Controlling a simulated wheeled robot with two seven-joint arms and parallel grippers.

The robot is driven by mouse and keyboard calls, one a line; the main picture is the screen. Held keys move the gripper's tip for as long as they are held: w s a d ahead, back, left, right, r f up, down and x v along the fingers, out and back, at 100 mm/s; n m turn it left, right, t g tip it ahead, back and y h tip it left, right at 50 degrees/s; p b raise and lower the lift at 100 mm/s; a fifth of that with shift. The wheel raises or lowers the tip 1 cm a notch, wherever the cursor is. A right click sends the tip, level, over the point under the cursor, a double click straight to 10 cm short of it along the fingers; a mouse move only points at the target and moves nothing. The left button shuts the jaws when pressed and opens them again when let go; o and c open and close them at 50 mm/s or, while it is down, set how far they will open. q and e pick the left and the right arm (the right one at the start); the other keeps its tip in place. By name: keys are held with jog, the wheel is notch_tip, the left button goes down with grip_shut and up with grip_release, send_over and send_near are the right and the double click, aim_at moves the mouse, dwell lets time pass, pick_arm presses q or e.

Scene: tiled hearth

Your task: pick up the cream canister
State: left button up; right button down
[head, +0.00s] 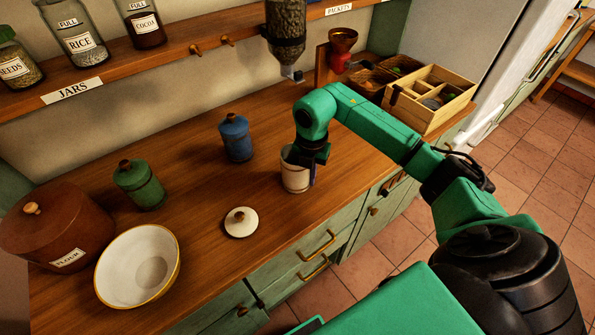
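The cream canister (294,180) stands upright on the wooden counter near its front edge, with its top open. A cream lid with a brown knob (240,221) lies on the counter to its left. My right gripper (312,172) points down at the canister's right side, with a dark finger against or just in front of its wall. The other finger is hidden, so I cannot tell whether it grips. My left gripper is not in view.
A blue canister (236,138) and a green canister (140,186) stand behind and left. A cream bowl (112,285) and a flour tin (62,235) are at the left. A divided wooden box (428,114) sits at the right. A dispenser (287,32) hangs above the counter.

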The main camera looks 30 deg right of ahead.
jog(key=shift+r, duration=0.1)
notch_tip(320, 180, up, 10)
jog(key=shift+w+r+b, duration=0.1)
jog(key=shift+w+b, duration=0.05)
jog(key=shift+b, duration=0.5)
notch_tip(320, 180, up, 10)
jog(key=p, duration=0.3)
